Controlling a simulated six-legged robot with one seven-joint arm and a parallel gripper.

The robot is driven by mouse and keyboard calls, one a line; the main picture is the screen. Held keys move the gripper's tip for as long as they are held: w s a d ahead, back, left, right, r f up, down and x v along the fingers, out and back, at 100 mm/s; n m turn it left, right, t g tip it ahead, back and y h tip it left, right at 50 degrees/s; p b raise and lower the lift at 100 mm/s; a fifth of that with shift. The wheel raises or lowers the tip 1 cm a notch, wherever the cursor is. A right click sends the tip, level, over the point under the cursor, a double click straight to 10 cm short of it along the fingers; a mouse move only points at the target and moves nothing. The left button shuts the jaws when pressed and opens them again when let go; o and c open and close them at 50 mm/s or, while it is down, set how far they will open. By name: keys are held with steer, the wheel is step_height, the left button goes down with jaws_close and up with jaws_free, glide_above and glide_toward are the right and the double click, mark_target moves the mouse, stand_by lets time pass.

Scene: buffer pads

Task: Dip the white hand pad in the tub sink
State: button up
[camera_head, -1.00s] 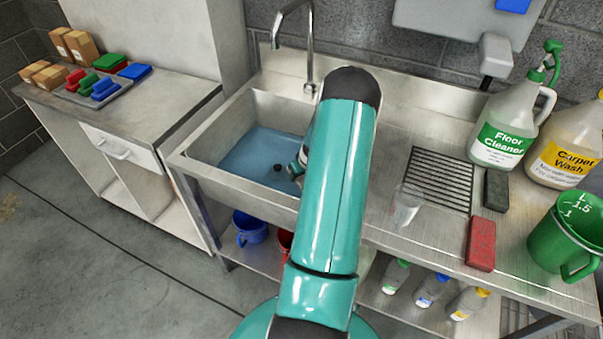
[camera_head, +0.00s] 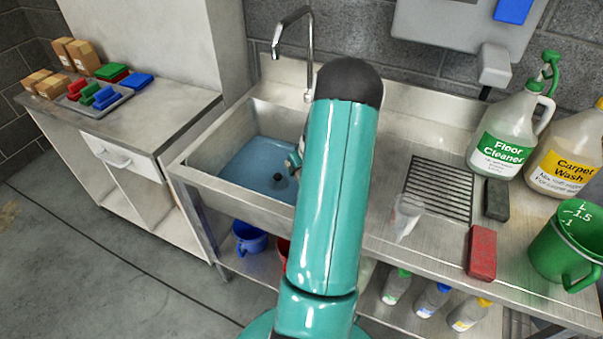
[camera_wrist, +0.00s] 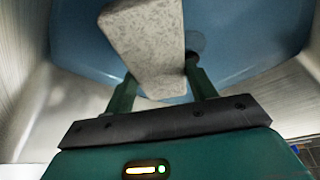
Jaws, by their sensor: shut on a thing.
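The white hand pad (camera_wrist: 145,40), pale and speckled, sits between the fingers of my gripper (camera_wrist: 160,85) in the wrist view. My gripper is shut on it. The tub sink (camera_head: 230,199) holds blue water (camera_head: 243,160), with a dark round drain near its right side. The wrist view shows the pad in front of the water, inside the sink walls (camera_wrist: 38,112). I cannot tell whether the pad touches the water. In the head view my arm hides the pad and most of my gripper at the sink's right side.
The faucet (camera_head: 310,50) rises behind the sink. To the right are a drain grate (camera_head: 440,185), a clear cup (camera_head: 407,212), a red pad (camera_head: 482,252), a dark pad (camera_head: 496,198), cleaner jugs (camera_head: 505,130) and a green pitcher (camera_head: 565,240). A tray of coloured pads (camera_head: 98,95) stands left.

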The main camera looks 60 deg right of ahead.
step_height(320, 180, up, 19)
steer(key=shift+r, duration=0.15)
stand_by(1.0)
stand_by(0.5)
